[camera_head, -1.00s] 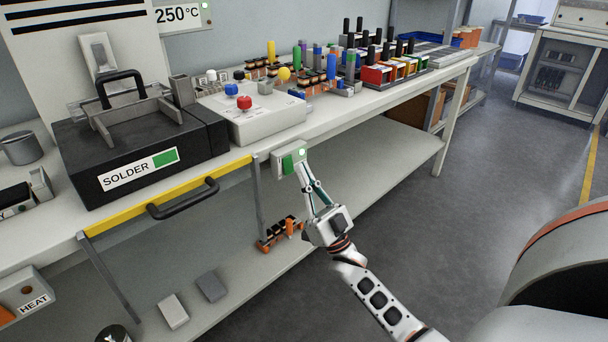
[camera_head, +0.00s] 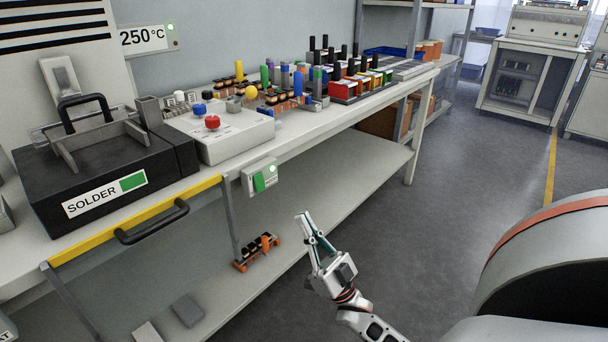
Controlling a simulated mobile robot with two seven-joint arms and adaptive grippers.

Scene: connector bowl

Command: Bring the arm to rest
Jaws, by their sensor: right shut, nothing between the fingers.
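My right gripper (camera_head: 302,217) is shut and empty. It hangs in free air in front of the bench, below and to the right of the switch box. Its arm comes in from the bottom of the view. The switch box (camera_head: 260,177) on the bench's front edge has a green rocker and a lit green lamp, and the gripper is apart from it. My left gripper is not in view.
The workbench (camera_head: 340,122) carries a black solder box (camera_head: 100,170), a white box with coloured knobs (camera_head: 220,135) and several connectors. A yellow bar with a black handle (camera_head: 152,222) runs along the front. Grey floor (camera_head: 450,190) on the right is clear.

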